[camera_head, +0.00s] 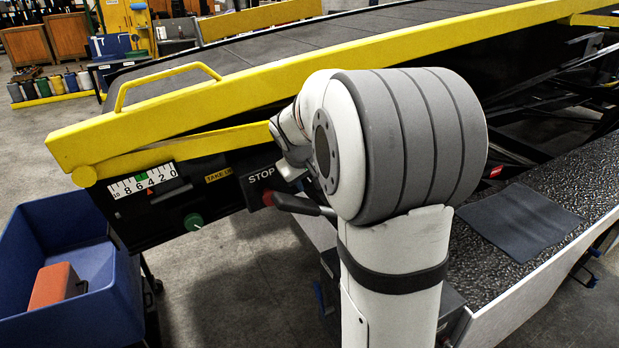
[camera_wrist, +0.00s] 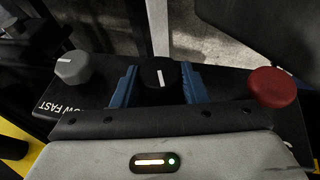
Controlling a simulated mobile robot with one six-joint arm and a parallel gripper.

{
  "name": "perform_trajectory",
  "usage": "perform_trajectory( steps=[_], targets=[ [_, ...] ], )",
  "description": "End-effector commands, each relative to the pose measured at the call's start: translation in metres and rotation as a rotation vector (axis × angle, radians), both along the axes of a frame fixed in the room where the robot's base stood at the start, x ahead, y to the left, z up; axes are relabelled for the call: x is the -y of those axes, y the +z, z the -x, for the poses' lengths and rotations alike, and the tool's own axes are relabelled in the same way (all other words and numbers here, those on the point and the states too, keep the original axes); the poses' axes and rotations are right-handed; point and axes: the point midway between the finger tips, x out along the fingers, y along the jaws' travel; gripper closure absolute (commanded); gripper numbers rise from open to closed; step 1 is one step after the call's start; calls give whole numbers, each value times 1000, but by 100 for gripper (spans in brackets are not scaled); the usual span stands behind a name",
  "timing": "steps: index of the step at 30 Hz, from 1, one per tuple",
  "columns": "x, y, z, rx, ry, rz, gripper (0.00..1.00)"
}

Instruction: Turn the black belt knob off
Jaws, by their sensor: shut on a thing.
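The black belt knob (camera_wrist: 160,76) sits in the middle of a dark control panel in the wrist view, with its white mark pointing nearly straight up in the picture. My gripper (camera_wrist: 159,88) has a blue finger on each side of the knob and is shut on it. In the head view the knob and my fingers are hidden behind my arm.
A grey knob (camera_wrist: 73,68) with a partly hidden "FAST" label is left of the black knob; a red button (camera_wrist: 273,87) is to its right. The head view shows the yellow-railed belt loader (camera_head: 200,105), a green knob (camera_head: 193,221) and a blue bin (camera_head: 65,322).

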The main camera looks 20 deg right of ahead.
Motion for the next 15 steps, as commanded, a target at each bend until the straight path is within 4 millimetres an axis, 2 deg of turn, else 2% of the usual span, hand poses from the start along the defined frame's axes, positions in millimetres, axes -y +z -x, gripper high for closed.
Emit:
perform_trajectory(
  steps=[4,10,15],
  targets=[
    [0,0,0,0,0,0,83],
    [1,4,1,-5,-2,-33,83],
    [3,7,1,-13,-5,-129,83]
  ],
)
